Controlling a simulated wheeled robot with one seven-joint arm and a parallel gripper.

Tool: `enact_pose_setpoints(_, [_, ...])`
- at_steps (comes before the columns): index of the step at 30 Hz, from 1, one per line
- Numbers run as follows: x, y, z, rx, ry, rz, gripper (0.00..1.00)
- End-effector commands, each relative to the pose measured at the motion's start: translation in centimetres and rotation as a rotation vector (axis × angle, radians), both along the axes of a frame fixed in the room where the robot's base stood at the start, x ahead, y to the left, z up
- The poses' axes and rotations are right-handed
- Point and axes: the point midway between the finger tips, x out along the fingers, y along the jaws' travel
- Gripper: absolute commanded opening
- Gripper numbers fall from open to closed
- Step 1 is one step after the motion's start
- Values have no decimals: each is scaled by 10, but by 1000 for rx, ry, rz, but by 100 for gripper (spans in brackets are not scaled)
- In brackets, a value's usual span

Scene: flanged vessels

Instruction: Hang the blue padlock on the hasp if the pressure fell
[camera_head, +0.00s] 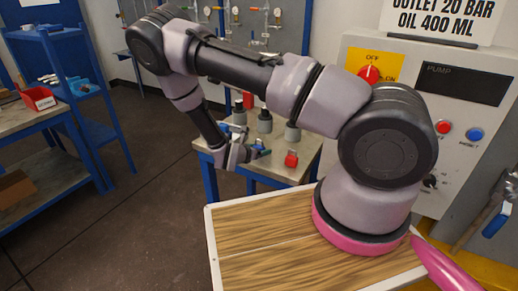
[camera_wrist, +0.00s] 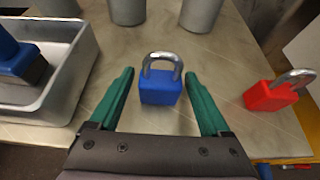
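The blue padlock (camera_wrist: 160,92) stands upright on the small table in the wrist view, its silver shackle up and closed-looking. My gripper (camera_wrist: 158,74) is open, with its two green fingers on either side of the padlock and visible gaps between. In the head view my gripper (camera_head: 245,156) is low at the front of the small table. A red padlock (camera_wrist: 268,95) lies to the right of the blue one; it also shows in the head view (camera_head: 291,160). I cannot make out the hasp or any pressure reading.
A grey metal tray (camera_wrist: 68,105) holding a blue-topped thing is close on the left. Grey cylindrical vessels (camera_wrist: 200,14) stand behind the padlock. The pump cabinet (camera_head: 400,52) has a red knob (camera_head: 369,74) on a yellow OFF/ON plate and a dark display (camera_head: 465,84).

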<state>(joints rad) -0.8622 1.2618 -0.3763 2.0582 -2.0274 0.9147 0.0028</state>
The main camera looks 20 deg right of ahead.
Motion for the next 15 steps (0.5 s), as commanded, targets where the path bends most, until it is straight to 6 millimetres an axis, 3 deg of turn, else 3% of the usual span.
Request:
enact_pose_setpoints(1, [0,0,0,0,0,0,58])
enact_pose_setpoints(5, [0,0,0,0,0,0,8])
enact_pose_setpoints(6, [0,0,0,0,0,0,2])
enact_pose_setpoints(15, [0,0,17,1,-1,0,2])
